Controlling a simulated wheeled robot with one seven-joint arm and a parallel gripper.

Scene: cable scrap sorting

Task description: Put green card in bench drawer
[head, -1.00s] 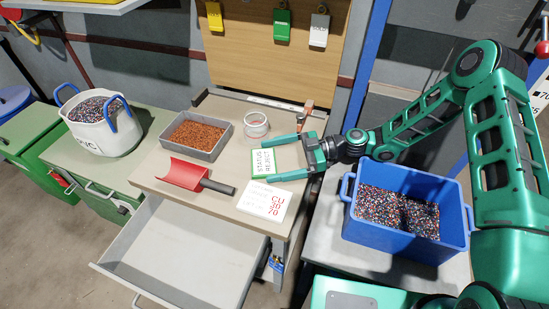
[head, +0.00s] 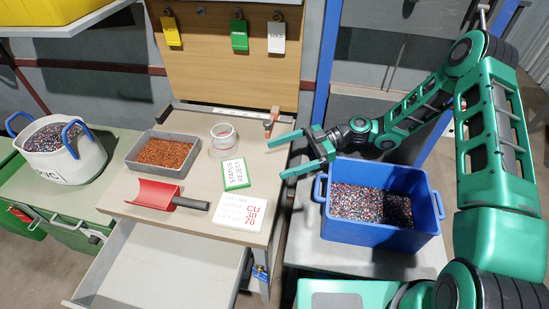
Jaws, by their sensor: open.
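The green card (head: 235,174), green-edged with a white label reading STATUS REJECT, lies flat on the bench top (head: 205,127), in front of the glass jar. My gripper (head: 276,158) is open and empty, its two fingers pointing left, to the right of the card and apart from it. The bench drawer (head: 160,268) is pulled open below the front edge of the bench and its visible inside is empty.
A white CU card (head: 240,211), red scoop (head: 152,194), tray of copper granules (head: 163,153) and glass jar (head: 223,139) surround the card. A blue crate of granules (head: 377,233) stands right. A white PVC bag (head: 65,150) stands left. Tags hang on the back board.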

